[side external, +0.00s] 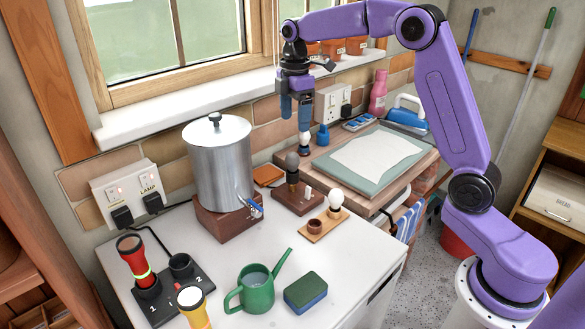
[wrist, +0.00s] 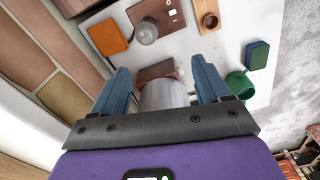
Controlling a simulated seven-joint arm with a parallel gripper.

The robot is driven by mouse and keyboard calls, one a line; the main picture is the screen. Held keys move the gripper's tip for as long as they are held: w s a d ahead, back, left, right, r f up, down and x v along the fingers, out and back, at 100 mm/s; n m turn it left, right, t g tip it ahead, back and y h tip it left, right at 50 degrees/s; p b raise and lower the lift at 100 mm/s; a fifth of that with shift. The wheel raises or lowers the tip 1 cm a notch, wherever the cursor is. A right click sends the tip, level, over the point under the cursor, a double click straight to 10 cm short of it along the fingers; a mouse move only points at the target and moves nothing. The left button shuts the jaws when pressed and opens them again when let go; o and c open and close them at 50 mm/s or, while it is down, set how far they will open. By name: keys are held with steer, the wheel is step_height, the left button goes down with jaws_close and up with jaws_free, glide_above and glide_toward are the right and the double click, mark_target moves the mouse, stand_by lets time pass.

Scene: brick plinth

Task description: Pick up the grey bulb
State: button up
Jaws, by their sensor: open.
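The grey bulb (side external: 292,160) stands upright on a brown block (side external: 290,200) near the brick wall. In the wrist view, the grey bulb (wrist: 147,32) shows round and smooth beside the brown block's switch plate, beyond my fingertips. My gripper (side external: 295,124) points down and is above the bulb in the side view, apart from it. In the wrist view my gripper (wrist: 161,72) has its two blue fingers spread with nothing held; the metal urn (wrist: 164,95) shows between them, farther below.
A white bulb (side external: 336,197) stands on a wooden board (side external: 327,226) with a brown cup. A tall steel urn (side external: 218,160), green watering can (side external: 257,290), sponge (side external: 306,292) and torches (side external: 133,262) share the white table. A small pale item (side external: 304,143) shows just below one fingertip.

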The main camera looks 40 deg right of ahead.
mark_target(296, 154)
steer(key=f, duration=0.4)
steer(key=w+d+f, duration=0.1)
steer(key=f, duration=0.7)
steer(key=shift+w+d+f, duration=0.15)
steer(key=shift+w+d, duration=0.05)
steer(key=shift+d, duration=0.2)
steer(key=shift+w+f, duration=0.2)
steer(key=shift+f, duration=1.15)
steer(key=shift+w+f, duration=0.2)
steer(key=shift+f, duration=1.1)
steer(key=c, duration=1.1)
